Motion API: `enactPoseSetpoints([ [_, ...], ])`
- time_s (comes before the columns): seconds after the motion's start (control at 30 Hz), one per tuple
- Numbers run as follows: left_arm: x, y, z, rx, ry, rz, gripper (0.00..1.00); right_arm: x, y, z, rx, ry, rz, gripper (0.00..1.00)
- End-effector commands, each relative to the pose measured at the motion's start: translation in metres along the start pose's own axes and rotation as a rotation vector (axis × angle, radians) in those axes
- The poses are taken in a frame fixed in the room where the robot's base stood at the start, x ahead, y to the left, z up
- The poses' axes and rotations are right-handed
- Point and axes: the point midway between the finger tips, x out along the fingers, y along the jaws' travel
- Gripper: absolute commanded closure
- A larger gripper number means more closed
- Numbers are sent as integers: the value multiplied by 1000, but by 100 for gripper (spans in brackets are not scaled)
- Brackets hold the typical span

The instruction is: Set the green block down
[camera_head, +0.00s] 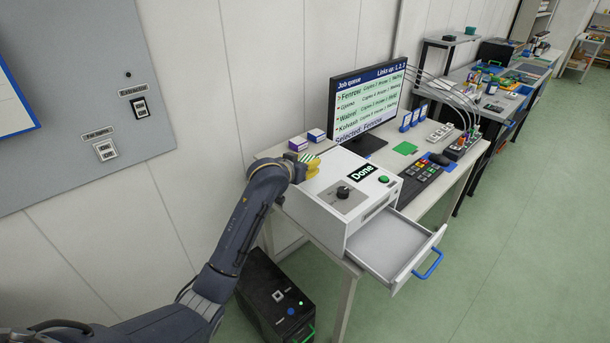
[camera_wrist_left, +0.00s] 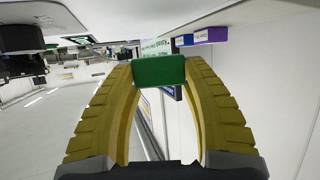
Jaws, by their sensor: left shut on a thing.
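The green block (camera_wrist_left: 158,71) is between the two yellow fingertips of my left gripper (camera_wrist_left: 158,84) in the left wrist view. My left gripper is shut on it. In the head view my left gripper (camera_head: 312,166) is over the back left part of the white box-shaped machine (camera_head: 335,190). The fingers and wrist mostly hide the block there, and I cannot tell whether it touches the surface below. My right gripper is not in view.
The machine has a "Done" display, a black knob and an open drawer (camera_head: 390,247) at its front. Purple boxes (camera_head: 298,143) stand behind my gripper.

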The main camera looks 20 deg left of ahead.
Motion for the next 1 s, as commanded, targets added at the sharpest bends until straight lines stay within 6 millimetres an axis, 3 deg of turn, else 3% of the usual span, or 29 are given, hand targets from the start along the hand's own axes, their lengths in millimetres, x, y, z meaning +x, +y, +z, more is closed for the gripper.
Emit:
enactPoseSetpoints([
  [0.43,16,0,38,1,-1,-1,90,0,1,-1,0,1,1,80],
  [0.93,18,0,44,1,0,0,90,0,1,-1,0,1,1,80],
  [0.97,18,0,44,1,-1,0,51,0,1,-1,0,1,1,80],
  [1.0,18,0,44,1,0,0,46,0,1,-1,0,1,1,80],
])
